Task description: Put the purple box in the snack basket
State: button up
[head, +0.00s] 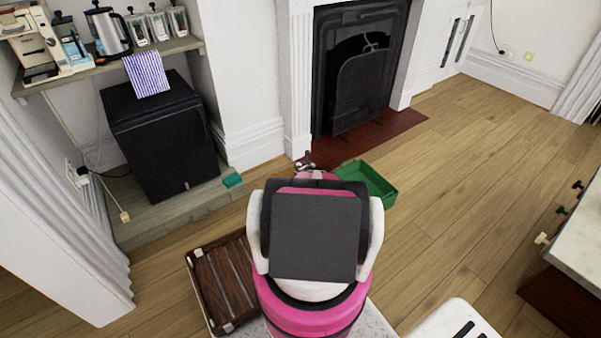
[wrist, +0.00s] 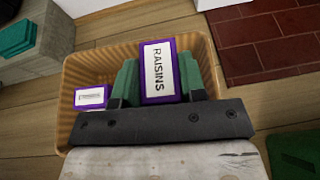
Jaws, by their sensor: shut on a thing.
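My gripper (wrist: 158,84) is shut on a purple box (wrist: 158,68) with a white front lettered RAISINS, held between its green fingertips. The box is over the tan snack basket (wrist: 85,62) in the wrist view; I cannot tell how far it is above the basket floor. A second, smaller-looking purple box with a white label (wrist: 91,97) lies inside the basket at the left. In the head view my own arm hides the basket and the held box.
A green bin (head: 372,178) stands on the wood floor right of my arm. A brown slatted crate (head: 225,285) is at lower left. A teal block (head: 232,180) lies on the low ledge by the black fridge (head: 165,140). The fireplace (head: 358,80) is behind; open floor lies right.

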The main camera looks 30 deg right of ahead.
jog(key=shift+f, duration=1.55)
jog(key=shift+f, duration=0.6)
jog(key=o, duration=0.9)
jog(key=shift+r, duration=0.1)
